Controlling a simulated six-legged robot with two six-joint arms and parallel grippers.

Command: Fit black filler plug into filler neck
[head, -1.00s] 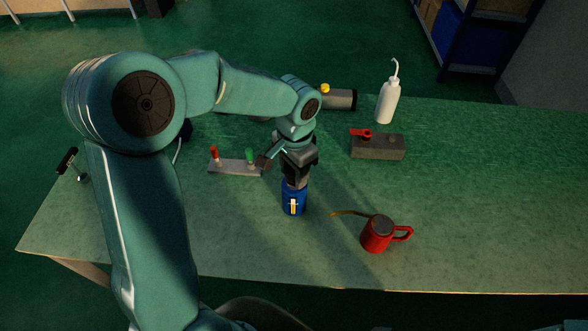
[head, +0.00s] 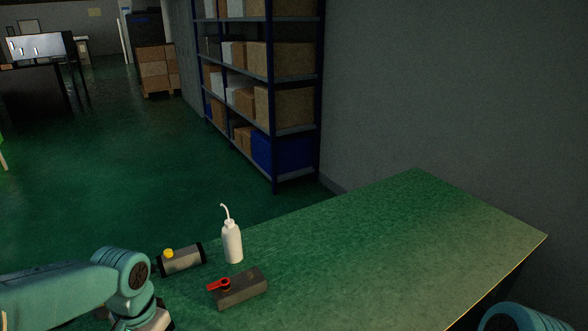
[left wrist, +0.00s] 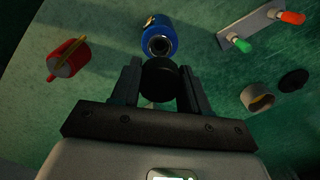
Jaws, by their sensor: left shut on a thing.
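My left gripper (left wrist: 160,80) is shut on the black filler plug (left wrist: 160,76), a dark round piece between its two fingers in the left wrist view. The blue container (left wrist: 166,24) is just beyond the fingertips, with its dark, open neck (left wrist: 159,46) facing the camera. The plug looks apart from the neck; the height between them cannot be told. In the head view only part of my left arm shows at the lower left, and the container is out of frame. My right gripper is not in view.
The head view shows a white squeeze bottle (head: 232,243), a grey block with red lever (head: 241,290) and a grey cylinder with yellow cap (head: 181,261). The bench's right side is clear.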

